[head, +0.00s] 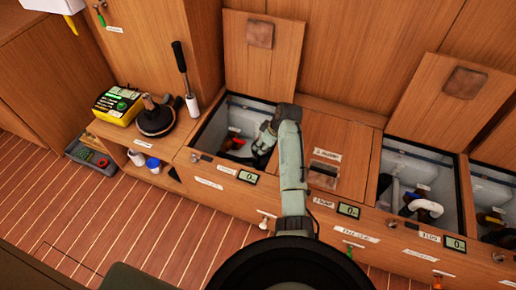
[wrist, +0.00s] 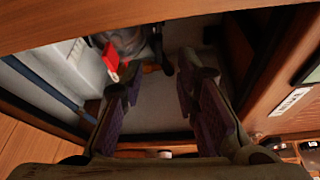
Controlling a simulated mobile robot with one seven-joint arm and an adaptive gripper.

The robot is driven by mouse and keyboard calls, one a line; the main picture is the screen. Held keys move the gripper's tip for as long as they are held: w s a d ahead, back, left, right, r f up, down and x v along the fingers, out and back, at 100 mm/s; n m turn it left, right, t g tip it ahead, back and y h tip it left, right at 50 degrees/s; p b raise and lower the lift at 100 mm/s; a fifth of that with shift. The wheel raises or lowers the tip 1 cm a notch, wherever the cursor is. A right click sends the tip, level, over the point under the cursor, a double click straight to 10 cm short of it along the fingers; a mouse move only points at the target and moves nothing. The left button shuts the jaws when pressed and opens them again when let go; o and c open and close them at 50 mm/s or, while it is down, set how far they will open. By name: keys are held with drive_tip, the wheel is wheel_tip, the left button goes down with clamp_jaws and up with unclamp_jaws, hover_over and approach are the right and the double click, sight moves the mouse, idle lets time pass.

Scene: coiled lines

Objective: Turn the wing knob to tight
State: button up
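My gripper (head: 266,139) reaches down into the open left locker (head: 205,130) in the head view. In the wrist view my gripper (wrist: 162,88) is open, its two dark fingers apart with nothing between them. Beyond the fingers, a red part (wrist: 111,55) with a white tag below it sits by a grey, clear-looking body (wrist: 130,38). A small orange-brown piece (wrist: 151,68) shows near it, ahead of the gap. The red part (head: 236,142) also shows in the head view, left of my gripper. I cannot tell which of these pieces is the wing knob.
The locker's wooden rim (wrist: 130,14) is close around my gripper. Its raised lid (head: 262,75) stands behind. A closed lid (head: 335,155) lies to the right, then another open locker (head: 425,160).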

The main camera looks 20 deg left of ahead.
drive_tip(key=x, duration=0.5)
drive_tip(key=shift+w+a+f, duration=0.15)
drive_tip(key=shift+f, duration=0.15)
drive_tip(key=shift+c, duration=0.3)
clamp_jaws()
